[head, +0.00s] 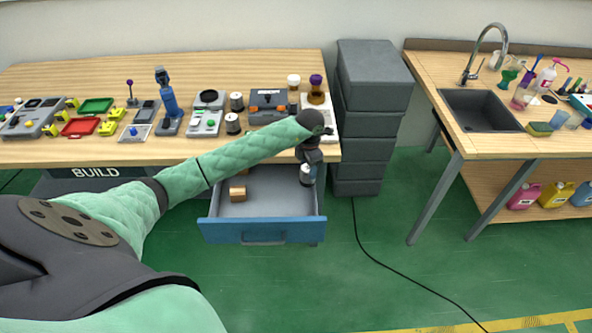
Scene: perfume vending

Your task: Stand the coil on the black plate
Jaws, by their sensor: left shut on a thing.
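My left gripper (309,162) points down over the right side of the open drawer and is shut on a small dark and white cylinder, which looks like a coil (307,175). The coil looks upright; whether it touches the drawer floor I cannot tell. Two similar dark coils with pale tops, a rear one (237,101) and a front one (232,123), stand on the wooden bench. Left of them, a grey device (206,122) carries a round black plate (208,96), which looks empty. My right gripper is out of view.
A dark grey and orange device (268,103) stands on the bench (120,62) right of the coils. A grey drawer stack (372,110) stands right of the bench. My left arm crosses before the bench.

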